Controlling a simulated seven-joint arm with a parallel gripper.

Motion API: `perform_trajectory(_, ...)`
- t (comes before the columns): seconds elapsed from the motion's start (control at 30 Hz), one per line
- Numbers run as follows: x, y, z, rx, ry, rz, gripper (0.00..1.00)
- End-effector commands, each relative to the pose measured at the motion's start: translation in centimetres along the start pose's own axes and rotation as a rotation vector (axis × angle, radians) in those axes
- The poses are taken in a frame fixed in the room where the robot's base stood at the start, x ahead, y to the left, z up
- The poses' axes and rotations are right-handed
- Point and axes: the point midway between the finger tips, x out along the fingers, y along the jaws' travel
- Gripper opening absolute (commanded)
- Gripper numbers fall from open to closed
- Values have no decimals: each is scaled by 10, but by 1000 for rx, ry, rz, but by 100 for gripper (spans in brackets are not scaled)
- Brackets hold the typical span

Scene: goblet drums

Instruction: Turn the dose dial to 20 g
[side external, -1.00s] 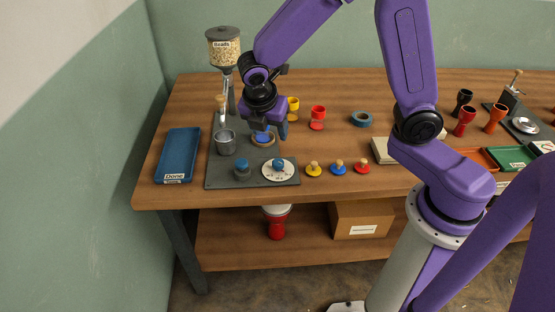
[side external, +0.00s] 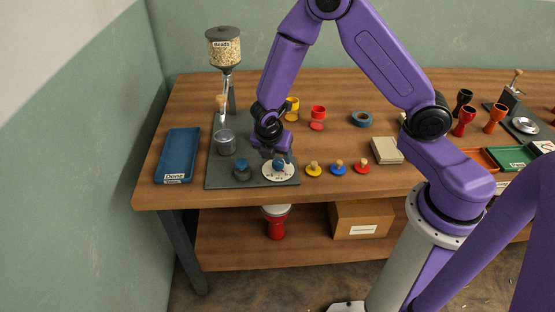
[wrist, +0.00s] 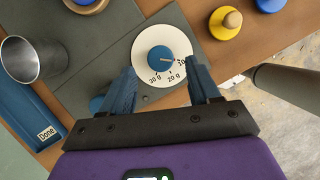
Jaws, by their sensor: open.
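The dose dial is a white round plate (wrist: 141,79) with a blue knob (wrist: 158,57) at its centre. Marks reading 30 g, 20 g and what looks like 10 g run along its rim. A small orange pointer on the knob points right in the wrist view, toward the 10 g mark. In the side view the dial plate (side external: 290,174) lies at the front right of the dark board. My gripper (wrist: 163,84) is open and empty, its blue fingers spread beside the dial. In the side view my gripper (side external: 278,154) is right above the knob, partly covering it.
A metal cup (side external: 225,145), a blue button-like knob (side external: 242,169) and a bead hopper (side external: 224,48) stand on or over the dark board. A blue Done tray (side external: 178,153) lies left. Yellow, blue and red knobs (side external: 338,168) sit right of the dial.

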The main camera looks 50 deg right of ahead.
Motion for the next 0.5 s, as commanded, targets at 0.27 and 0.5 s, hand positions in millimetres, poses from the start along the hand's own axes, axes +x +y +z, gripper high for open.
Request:
perform_trajectory(0.27,31,0,0,1,1,-1,61)
perform_trajectory(0.5,38,0,0,1,1,1,61)
